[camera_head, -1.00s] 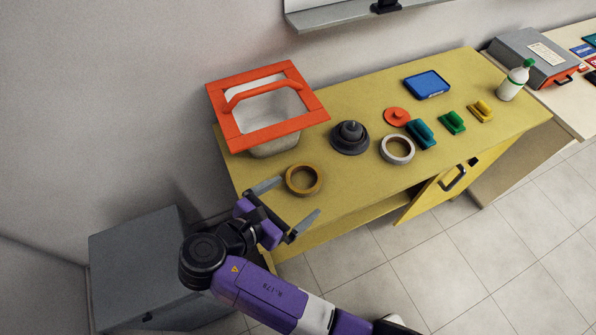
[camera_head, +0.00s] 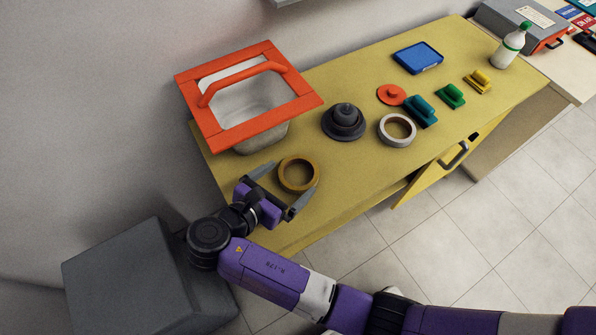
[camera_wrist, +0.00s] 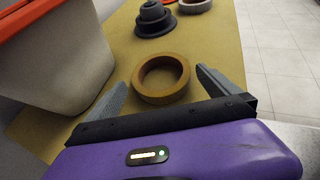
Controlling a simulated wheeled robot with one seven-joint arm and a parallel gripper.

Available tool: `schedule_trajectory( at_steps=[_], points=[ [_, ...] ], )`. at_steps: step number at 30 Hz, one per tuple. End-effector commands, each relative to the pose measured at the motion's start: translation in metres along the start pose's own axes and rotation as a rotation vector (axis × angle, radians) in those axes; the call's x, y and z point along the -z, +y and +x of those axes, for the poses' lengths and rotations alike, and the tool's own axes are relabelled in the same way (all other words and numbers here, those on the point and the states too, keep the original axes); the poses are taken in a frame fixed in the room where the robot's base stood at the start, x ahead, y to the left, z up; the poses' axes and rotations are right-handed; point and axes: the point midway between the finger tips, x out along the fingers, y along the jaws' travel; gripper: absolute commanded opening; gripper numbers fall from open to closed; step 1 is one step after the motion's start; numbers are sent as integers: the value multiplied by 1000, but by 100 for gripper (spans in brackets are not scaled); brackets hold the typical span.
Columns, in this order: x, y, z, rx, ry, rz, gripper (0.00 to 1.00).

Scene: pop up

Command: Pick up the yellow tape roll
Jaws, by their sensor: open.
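The yellow tape roll (camera_head: 298,190) lies flat near the left front part of the yellow table (camera_head: 345,190). It also shows in the wrist view (camera_wrist: 160,97), between the tips of my two grey fingers. My gripper (camera_head: 283,184) is open, with one finger on each side of the near part of the roll. In the wrist view my gripper (camera_wrist: 158,88) has a visible gap between each finger and the roll. I cannot tell the exact height of the fingers above the table.
A bin with a red rim (camera_head: 300,107) stands close behind the roll. A dark stepped round object (camera_head: 344,122) and a white ring (camera_head: 382,130) lie to the right. Several coloured blocks, a blue tray (camera_head: 418,57) and a bottle (camera_head: 508,50) are farther right. A grey box (camera_head: 130,285) stands at lower left.

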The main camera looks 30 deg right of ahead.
Motion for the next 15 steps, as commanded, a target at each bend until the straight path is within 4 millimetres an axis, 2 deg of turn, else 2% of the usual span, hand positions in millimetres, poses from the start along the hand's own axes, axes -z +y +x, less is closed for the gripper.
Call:
schedule_trajectory(
  at_steps=[6, 15],
  points=[
    [2, -1, 31, 2, 0, 0, 100],
    [3, 0, 39, 0, 0, 0, 100]
  ],
)
